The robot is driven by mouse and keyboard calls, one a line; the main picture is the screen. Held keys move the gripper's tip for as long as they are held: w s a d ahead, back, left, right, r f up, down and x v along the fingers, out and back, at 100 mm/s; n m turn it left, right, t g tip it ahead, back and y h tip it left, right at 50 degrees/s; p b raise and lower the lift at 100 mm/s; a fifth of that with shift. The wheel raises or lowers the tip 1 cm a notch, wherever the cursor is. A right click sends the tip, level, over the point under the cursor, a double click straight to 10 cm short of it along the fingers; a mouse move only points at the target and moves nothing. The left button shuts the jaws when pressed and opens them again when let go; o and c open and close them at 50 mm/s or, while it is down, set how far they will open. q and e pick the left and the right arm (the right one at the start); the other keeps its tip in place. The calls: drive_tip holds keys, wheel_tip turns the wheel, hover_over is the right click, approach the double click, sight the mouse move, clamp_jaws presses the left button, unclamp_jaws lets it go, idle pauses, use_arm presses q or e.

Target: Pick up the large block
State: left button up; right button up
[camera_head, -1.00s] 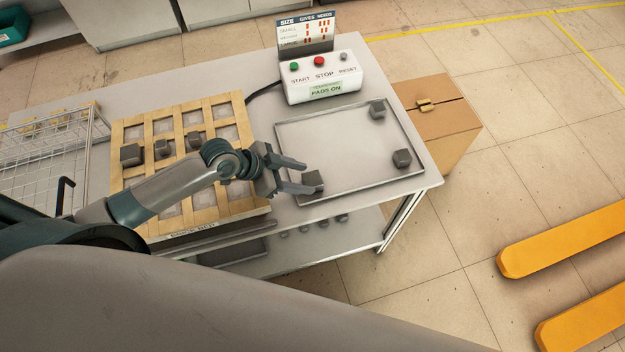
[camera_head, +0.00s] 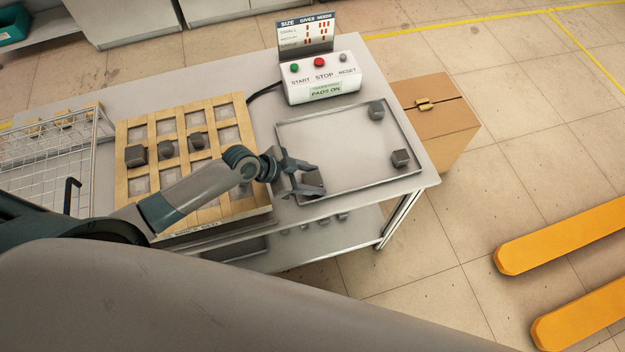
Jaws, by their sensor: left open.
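A dark grey block (camera_head: 313,180) sits at the near left corner of the shallow metal tray (camera_head: 345,188). My left gripper (camera_head: 316,181) is open there, with its fingers on either side of this block; I cannot tell whether they touch it. Two more grey blocks are on the tray, one at the far right (camera_head: 376,110) and one at the near right (camera_head: 400,158). Three blocks are on the wooden grid, a bigger-looking one (camera_head: 136,155) at the left, then a middle one (camera_head: 166,150) and a right one (camera_head: 197,141). My right gripper is not in view.
A control box (camera_head: 318,85) with green, red and grey buttons and a size sign (camera_head: 305,33) stands behind the tray. The wooden grid (camera_head: 190,123) is left of the tray, a wire basket (camera_head: 45,150) farther left. A cardboard box (camera_head: 440,120) is beyond the table's right edge.

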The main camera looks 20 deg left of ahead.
sight(315, 181)
use_arm(q)
clamp_jaws()
drive_tip(key=shift+r, duration=0.2)
drive_tip(key=shift+r+b, duration=0.55)
drive_tip(key=shift+r, duration=0.4)
drive_tip(key=shift+s+d+r+b, duration=0.15)
drive_tip(key=shift+d+r+b, duration=0.1)
drive_tip(key=shift+r, duration=0.3)
drive_tip(key=shift+s+d+r+b, duration=0.1)
drive_tip(key=shift+d+r+b, duration=0.1)
drive_tip(key=shift+r, duration=0.3)
drive_tip(key=s+d+r+b, duration=0.2)
drive_tip(key=s+d+r, duration=0.4)
drive_tip(key=s+d, duration=0.1)
drive_tip(key=shift+s+d+r, duration=0.15)
drive_tip(key=shift+d+r, duration=0.2)
drive_tip(key=shift+d, duration=0.05)
